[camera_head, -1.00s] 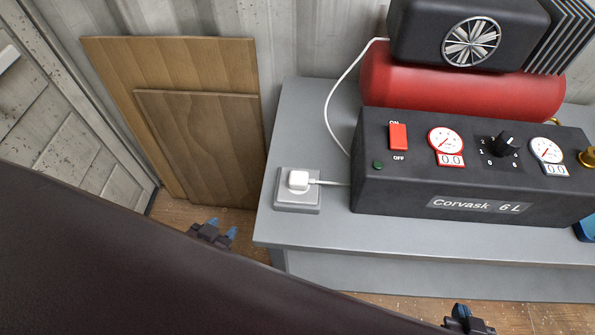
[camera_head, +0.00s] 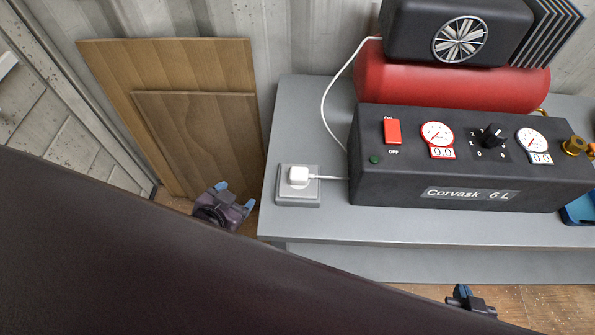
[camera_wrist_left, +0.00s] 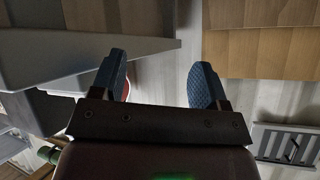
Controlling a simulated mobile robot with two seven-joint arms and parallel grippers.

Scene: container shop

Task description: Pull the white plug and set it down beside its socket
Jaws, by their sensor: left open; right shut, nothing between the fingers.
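The white plug (camera_head: 298,175) sits in its grey socket (camera_head: 297,199) on the left end of the grey bench. A white cord runs right from the plug to the black compressor panel. My left gripper (camera_head: 235,195) is open and empty, left of the bench edge and apart from the plug. Its open fingers (camera_wrist_left: 160,82) also show in the left wrist view, where neither plug nor socket can be made out. My right gripper (camera_head: 462,292) is shut and empty in front of the bench at the lower right.
The black Corvask panel (camera_head: 460,170) with a red switch and gauges stands right of the socket. A red tank (camera_head: 440,85) is behind it. Wooden boards (camera_head: 200,140) lean on the wall at left. Bare bench top (camera_head: 300,115) lies behind the socket.

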